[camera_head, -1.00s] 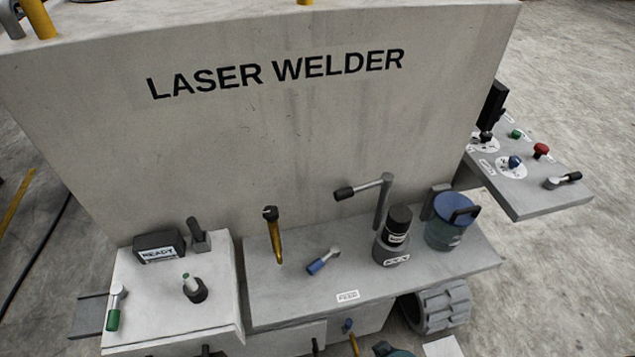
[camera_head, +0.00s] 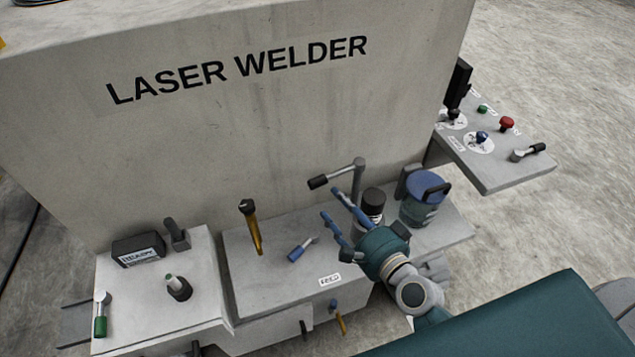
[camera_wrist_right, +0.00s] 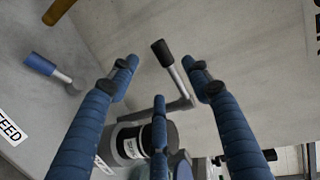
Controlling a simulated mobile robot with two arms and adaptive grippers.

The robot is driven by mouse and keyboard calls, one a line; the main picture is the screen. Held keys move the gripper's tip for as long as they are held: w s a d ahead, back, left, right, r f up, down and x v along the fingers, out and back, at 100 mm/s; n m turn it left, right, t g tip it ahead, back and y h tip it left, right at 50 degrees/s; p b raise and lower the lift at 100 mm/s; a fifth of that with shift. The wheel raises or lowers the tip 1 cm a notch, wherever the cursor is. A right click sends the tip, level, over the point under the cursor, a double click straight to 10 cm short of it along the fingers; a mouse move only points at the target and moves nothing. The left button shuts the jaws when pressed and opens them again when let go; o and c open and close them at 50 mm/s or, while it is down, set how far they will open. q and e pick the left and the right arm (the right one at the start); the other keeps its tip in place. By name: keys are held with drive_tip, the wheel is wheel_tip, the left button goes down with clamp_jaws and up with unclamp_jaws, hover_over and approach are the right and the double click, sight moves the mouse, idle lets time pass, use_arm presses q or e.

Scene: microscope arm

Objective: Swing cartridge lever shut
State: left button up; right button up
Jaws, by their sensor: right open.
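The lever (camera_head: 340,173), a grey bar with a black grip, stands on a grey post behind the dark cartridge (camera_head: 373,197). The bar points left and stands off the cartridge top. My right gripper (camera_head: 332,204) is open, its blue fingers reaching up and left in front of the cartridge and below the lever grip. In the right wrist view the lever's black grip (camera_wrist_right: 162,52) shows between the open fingertips, seemingly beyond them; contact cannot be told. The cartridge (camera_wrist_right: 128,140) is partly hidden behind a finger there. The left gripper is out of view.
A blue-lidded bin (camera_head: 425,195) stands just right of the cartridge. A blue-handled lever (camera_head: 297,252) and a yellow-brown upright lever (camera_head: 252,228) stand to the left. The large welder wall (camera_head: 220,130) rises close behind.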

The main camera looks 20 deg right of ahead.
sight(318, 185)
drive_tip(key=p+x, duration=0.1)
drive_tip(key=x, duration=0.9)
drive_tip(key=shift+w+a+p, duration=0.1)
drive_tip(key=shift+w+p, duration=0.1)
drive_tip(key=shift+p, duration=0.15)
drive_tip(key=shift+f, duration=0.1)
clamp_jaws()
